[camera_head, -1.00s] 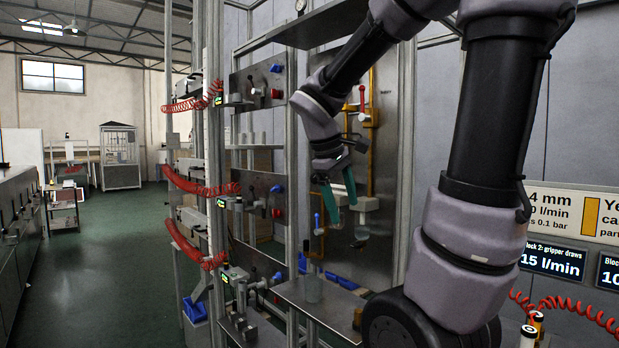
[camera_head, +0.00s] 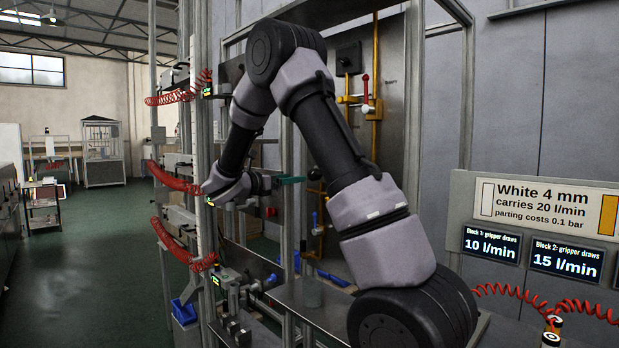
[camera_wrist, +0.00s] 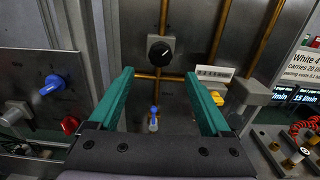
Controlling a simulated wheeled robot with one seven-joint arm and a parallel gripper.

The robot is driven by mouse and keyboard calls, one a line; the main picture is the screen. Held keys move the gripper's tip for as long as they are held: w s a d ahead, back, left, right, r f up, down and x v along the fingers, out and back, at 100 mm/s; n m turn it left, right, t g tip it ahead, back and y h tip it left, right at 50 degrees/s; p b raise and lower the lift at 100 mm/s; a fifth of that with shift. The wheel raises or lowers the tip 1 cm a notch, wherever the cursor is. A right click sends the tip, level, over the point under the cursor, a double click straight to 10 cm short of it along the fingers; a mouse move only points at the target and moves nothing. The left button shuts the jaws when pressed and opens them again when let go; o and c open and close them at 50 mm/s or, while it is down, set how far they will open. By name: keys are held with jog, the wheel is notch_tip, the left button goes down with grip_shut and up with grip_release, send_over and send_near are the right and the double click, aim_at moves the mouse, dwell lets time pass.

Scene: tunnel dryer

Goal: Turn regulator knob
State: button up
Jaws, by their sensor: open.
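A round black knob (camera_wrist: 159,50) on a square grey mount shows in the wrist view, set on a steel panel with copper-coloured pipes. It looks like the regulator knob. My gripper (camera_wrist: 159,73) is open, with green fingers apart and empty; the knob appears between and beyond the fingertips. In the head view, my gripper (camera_head: 302,180) points right towards the panel, and a dark knob (camera_head: 314,174) shows just past the fingers. The gap between them is hard to judge, and I see no contact.
A blue-handled valve (camera_wrist: 153,115) is on the pipe below the knob. A blue knob (camera_wrist: 50,85) and a red knob (camera_wrist: 70,125) are on the panel at left. A grey upright post (camera_head: 412,130) and a shelf (camera_head: 322,308) are near my arm. Red coiled hoses (camera_head: 172,178) hang at left.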

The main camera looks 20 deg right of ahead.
jog(key=x, duration=0.9)
jog(key=shift+s+a, duration=0.1)
grip_shut()
